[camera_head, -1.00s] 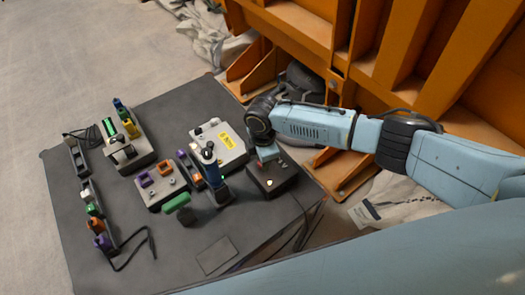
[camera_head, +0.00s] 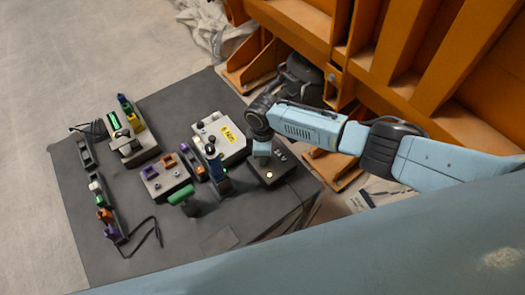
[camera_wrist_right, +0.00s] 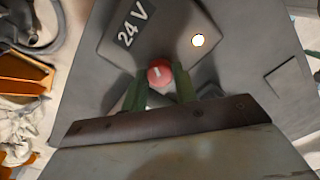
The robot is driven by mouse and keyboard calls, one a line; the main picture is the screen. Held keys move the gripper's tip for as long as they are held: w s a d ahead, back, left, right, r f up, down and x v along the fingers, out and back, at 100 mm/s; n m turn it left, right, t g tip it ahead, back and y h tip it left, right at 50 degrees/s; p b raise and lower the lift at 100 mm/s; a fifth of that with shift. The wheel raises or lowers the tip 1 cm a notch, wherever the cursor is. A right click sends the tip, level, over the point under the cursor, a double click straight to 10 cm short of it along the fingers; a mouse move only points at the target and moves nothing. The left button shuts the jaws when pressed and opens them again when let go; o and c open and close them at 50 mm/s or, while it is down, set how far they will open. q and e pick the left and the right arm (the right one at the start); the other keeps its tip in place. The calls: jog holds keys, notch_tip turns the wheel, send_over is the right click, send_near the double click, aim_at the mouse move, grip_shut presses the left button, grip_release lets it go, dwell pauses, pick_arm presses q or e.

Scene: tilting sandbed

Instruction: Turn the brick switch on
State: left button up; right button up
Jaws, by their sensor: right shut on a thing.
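The power brick is a dark box (camera_head: 275,172) at the right corner of the dark table. In the right wrist view its top face (camera_wrist_right: 185,30) carries a "24 V" label, a red round knob (camera_wrist_right: 159,72) with a pale mark, and a bright lit lamp (camera_wrist_right: 198,41). The lamp also shows lit in the head view. My right gripper (camera_wrist_right: 160,84) reaches down over the box with its green fingers on either side of the red knob, shut on it. In the head view the wrist hides the knob. My left gripper is not in view.
A pale box with a yellow label (camera_head: 228,134) stands close left of the brick. A block with a blue and black upright part (camera_head: 216,172) is nearby. Several small modules and a dark rail fill the table's left. An orange frame (camera_head: 340,60) stands behind.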

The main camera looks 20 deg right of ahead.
jog(key=o, duration=1)
jog(key=shift+c, duration=0.2)
notch_tip(320, 180, up, 13)
jog(key=p, duration=0.1)
jog(key=shift+r+p, duration=0.2)
jog(key=shift+p, duration=0.1)
